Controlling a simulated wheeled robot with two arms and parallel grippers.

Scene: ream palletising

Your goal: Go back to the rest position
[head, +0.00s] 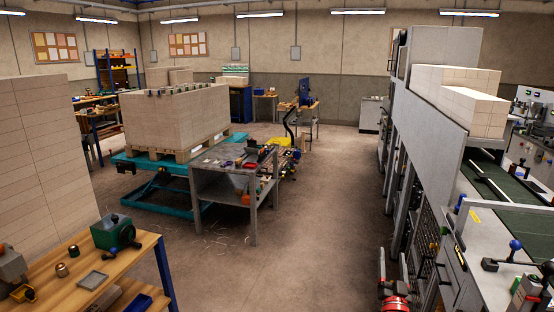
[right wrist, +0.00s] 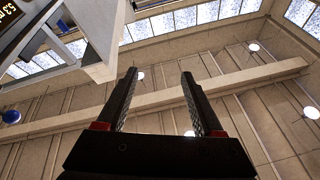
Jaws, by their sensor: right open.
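My right gripper (head: 392,264) shows at the bottom of the head view, right of centre, beside the grey machine (head: 430,150). In the right wrist view its two dark fingers (right wrist: 158,76) stand well apart, with nothing between them. They point up towards the ceiling and its beams. My left gripper is not in either view. A pallet (head: 180,150) bearing a large block of stacked reams (head: 175,120) sits on a teal lift table (head: 150,190), away from the gripper.
A grey metal table (head: 222,190) with tools stands before the pallet. A wooden bench (head: 120,262) and a tall ream stack (head: 40,150) are at left. More reams (head: 455,95) lie on the machine at right. The floor (head: 320,210) between is clear.

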